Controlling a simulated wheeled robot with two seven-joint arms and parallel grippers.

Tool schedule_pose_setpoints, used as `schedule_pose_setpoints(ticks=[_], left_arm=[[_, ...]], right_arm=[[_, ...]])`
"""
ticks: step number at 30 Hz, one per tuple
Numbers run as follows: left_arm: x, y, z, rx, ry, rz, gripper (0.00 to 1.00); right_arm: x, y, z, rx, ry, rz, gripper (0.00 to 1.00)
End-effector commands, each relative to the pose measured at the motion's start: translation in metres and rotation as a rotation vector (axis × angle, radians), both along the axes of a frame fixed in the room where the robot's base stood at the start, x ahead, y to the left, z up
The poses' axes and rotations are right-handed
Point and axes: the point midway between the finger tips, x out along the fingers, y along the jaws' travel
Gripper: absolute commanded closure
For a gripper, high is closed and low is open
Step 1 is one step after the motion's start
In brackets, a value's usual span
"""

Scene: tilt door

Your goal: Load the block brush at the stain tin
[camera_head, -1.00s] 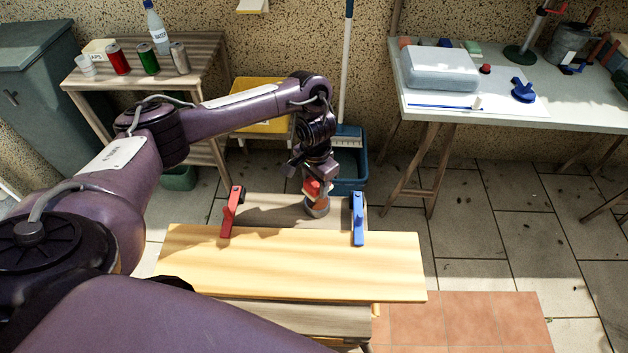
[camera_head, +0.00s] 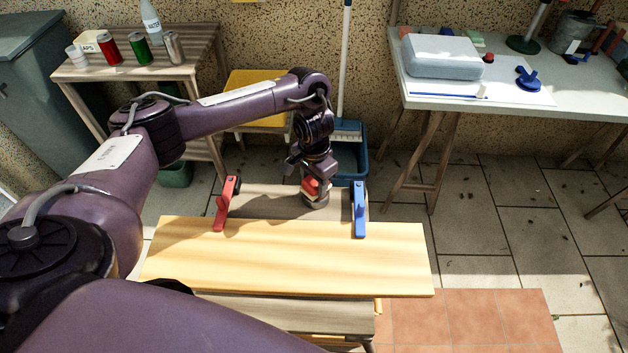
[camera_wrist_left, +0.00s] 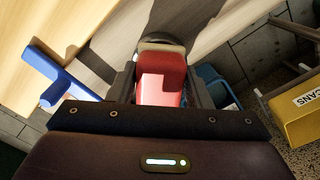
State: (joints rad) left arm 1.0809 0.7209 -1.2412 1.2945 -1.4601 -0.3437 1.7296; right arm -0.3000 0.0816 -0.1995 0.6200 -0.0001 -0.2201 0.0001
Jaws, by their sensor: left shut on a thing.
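My left gripper (camera_head: 313,187) is shut on the block brush (camera_head: 309,187), which has a red body and a pale lower part. The brush also shows between the fingers in the left wrist view (camera_wrist_left: 162,80). It is at the mouth of the stain tin (camera_head: 317,201), a small grey tin on the bench behind the yellow board. The tin's rim shows behind the brush in the wrist view. How deep the bristles sit in the tin is hidden. My right gripper is not in view.
A pale wooden board (camera_head: 290,260) lies across the bench, with a red clamp (camera_head: 227,204) and a blue clamp (camera_head: 359,210) on either side of the tin. A blue bin (camera_head: 352,160) stands behind. A side table with cans is at back left.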

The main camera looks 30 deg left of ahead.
Motion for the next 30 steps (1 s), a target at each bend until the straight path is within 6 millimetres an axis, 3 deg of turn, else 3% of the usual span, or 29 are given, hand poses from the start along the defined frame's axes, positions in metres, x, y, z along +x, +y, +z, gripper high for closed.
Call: schedule_pose_setpoints(ticks=[30], left_arm=[[0.0,-0.0004,-0.0092,-0.001,0.0,-0.001,0.73]], right_arm=[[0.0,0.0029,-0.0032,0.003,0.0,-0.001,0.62]])
